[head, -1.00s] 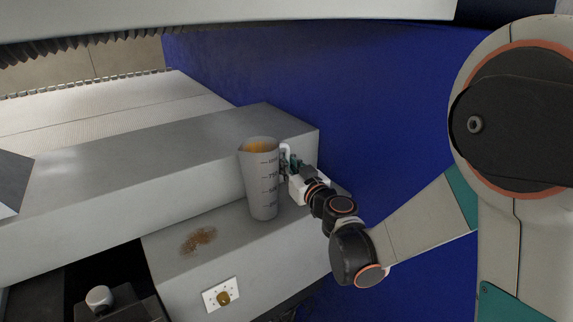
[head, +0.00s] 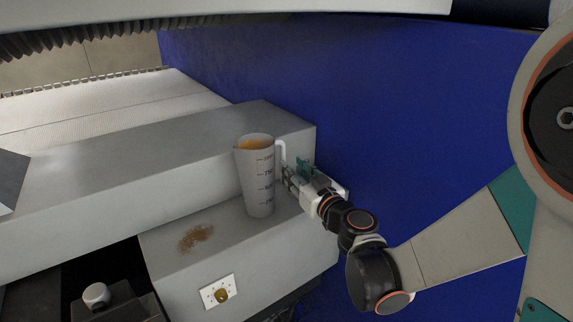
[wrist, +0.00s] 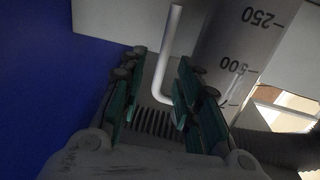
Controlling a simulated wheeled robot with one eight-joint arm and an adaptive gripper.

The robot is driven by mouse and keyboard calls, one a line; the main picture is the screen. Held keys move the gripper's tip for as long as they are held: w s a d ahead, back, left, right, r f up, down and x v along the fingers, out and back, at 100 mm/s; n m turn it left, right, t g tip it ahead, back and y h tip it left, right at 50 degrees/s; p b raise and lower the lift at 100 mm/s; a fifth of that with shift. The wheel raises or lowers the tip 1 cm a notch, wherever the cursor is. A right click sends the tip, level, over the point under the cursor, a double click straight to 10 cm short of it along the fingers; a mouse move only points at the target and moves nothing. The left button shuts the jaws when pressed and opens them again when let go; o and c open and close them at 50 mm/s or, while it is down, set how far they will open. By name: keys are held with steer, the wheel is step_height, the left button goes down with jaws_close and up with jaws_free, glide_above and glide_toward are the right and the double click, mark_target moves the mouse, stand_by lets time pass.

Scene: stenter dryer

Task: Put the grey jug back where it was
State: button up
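The grey jug (head: 257,185) stands upright on the grey lower ledge (head: 235,245), close to the taller step behind it. It has black volume marks, a pale handle on its right side and something orange-brown visible at its mouth. My gripper (head: 287,173) is just right of the jug, at the handle side. In the wrist view my gripper (wrist: 160,68) has its two green-padded fingers apart. The jug's handle (wrist: 174,45) shows beyond and between the fingers, nearer the right one, and I see no grip on it. The jug body (wrist: 235,45) is at the upper right.
A brown granular patch (head: 196,237) lies on the ledge left of the jug. A white plate with a brass-coloured knob (head: 221,294) is on the ledge's front face. A blue wall (head: 400,110) rises behind my arm. A dark recess with a pale knob (head: 96,296) is at lower left.

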steer(key=s+d+r+m+h, duration=0.3)
steer(key=s+d+m+h, duration=0.15)
steer(key=d, duration=0.55)
steer(key=s+d+r+m+h, duration=0.25)
steer(key=s+d+h, duration=0.3)
steer(key=d, duration=0.35)
steer(key=s+a+f+n+g+y, duration=0.1)
steer(key=s+f+g, duration=0.3)
steer(key=s, duration=0.5)
steer(key=s+a+f+g+y, duration=0.1)
steer(key=s+f+g, duration=0.4)
steer(key=s, duration=0.4)
steer(key=shift+s+f+n, duration=0.15)
steer(key=shift+f+n, duration=0.25)
steer(key=shift+f, duration=0.05)
steer(key=shift+a, duration=0.1)
